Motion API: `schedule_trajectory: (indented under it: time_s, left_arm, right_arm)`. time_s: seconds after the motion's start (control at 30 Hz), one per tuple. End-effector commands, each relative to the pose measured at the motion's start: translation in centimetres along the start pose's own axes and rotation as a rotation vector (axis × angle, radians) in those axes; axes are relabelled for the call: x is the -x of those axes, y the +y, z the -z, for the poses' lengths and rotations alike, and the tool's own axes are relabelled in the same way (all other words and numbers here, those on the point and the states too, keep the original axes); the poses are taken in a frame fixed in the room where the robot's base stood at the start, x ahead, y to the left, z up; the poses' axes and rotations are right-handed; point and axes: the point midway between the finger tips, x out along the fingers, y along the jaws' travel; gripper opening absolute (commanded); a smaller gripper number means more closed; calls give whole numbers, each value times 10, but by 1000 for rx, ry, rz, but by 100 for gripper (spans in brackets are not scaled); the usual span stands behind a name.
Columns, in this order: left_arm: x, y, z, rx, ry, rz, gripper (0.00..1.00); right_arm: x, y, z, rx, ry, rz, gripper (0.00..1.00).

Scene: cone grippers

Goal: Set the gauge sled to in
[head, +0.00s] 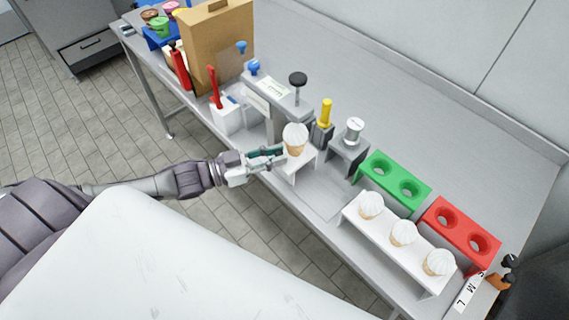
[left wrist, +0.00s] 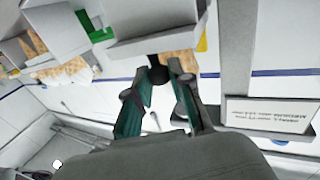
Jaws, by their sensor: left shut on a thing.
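The gauge sled (head: 303,167) is a small white stand at the front edge of the bench, with a white-topped cone (head: 295,138) upright on it. My left gripper (head: 281,154) comes in from the left at the sled's front. In the left wrist view my left gripper (left wrist: 158,88) has its two green-padded fingers around a small black knob (left wrist: 157,71) at the edge of a pale block, which looks like the sled (left wrist: 160,42). The gauge body (head: 275,96) with a black-topped plunger (head: 298,82) stands behind the sled. My right gripper is not in view.
To the right, a white rack (head: 385,240) holds three cones, with a green holder (head: 378,164) and a red holder (head: 460,220) behind it. A yellow-handled tool (head: 326,112) stands near the gauge. A brown board (head: 215,45) and red-handled items are at the left.

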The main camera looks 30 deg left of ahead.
Motion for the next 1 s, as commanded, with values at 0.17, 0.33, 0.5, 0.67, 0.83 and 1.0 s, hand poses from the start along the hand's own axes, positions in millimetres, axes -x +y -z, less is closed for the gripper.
schedule_trajectory:
  time_s: [0.17,0.33,0.5,0.67,0.83,1.0]
  left_arm:
    - [2,-6,0,-2,-4,6,0]
    - [2,-6,0,-3,-4,7,23]
    - [2,-5,0,-3,-3,6,46]
    - [1,-4,0,-2,-2,5,46]
    - [5,-4,-1,-1,-4,4,46]
    - [28,-3,-2,-1,-8,3,46]
  right_arm:
    - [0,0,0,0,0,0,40]
    - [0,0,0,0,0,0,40]
    - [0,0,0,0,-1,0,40]
    - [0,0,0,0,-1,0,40]
    - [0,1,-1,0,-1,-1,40]
    - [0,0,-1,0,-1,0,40]
